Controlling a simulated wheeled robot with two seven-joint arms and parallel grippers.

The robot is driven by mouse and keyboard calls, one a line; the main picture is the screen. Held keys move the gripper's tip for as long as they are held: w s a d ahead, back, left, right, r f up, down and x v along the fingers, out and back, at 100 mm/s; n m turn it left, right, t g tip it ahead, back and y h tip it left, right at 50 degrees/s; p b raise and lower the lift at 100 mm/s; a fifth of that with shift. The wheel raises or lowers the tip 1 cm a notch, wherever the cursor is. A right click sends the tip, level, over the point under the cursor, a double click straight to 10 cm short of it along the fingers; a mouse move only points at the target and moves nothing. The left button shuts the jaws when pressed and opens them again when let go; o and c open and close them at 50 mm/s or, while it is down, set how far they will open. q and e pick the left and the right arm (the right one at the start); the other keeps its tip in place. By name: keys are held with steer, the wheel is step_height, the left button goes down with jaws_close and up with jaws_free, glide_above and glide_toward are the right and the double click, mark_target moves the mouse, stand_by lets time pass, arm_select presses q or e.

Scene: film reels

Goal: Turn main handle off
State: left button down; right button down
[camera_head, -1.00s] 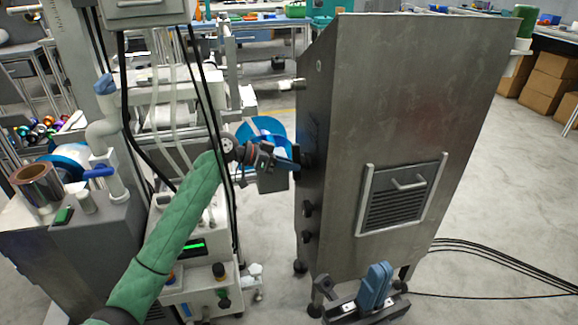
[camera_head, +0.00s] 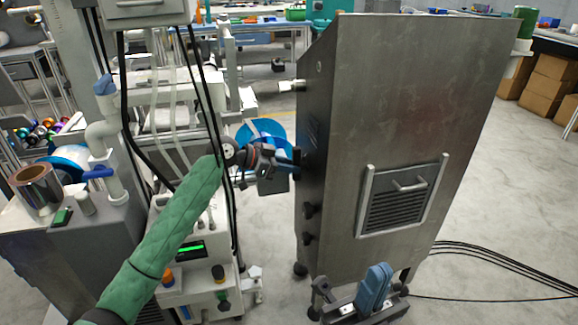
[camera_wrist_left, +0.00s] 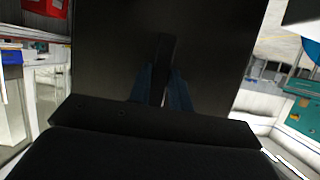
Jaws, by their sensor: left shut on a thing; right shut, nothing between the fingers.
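The tall grey metal cabinet (camera_head: 405,90) stands right of centre in the head view. My left gripper (camera_head: 295,159) is at the cabinet's narrow left side. In the left wrist view, its two blue fingers (camera_wrist_left: 162,88) are shut on a dark bar-like handle (camera_wrist_left: 163,52), which looks roughly upright there. In the head view the fingers mostly hide this handle (camera_head: 304,157). My right gripper (camera_head: 377,285) is at the bottom of the head view, in front of the cabinet's base, shut and empty.
Two dark knobs (camera_head: 308,211) sit below the handle on the same side. A vented panel (camera_head: 403,200) is on the cabinet's front. White machinery with hoses (camera_head: 190,250) stands close on the left. Black cables (camera_head: 500,262) run over the floor at right.

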arm_select(q)
steer(key=c, duration=1.3)
jaws_free()
steer(key=shift+a, duration=0.1)
steer(key=shift+p+v, duration=0.55)
steer(key=shift+v, duration=3.3)
steer(key=shift+r, duration=0.1)
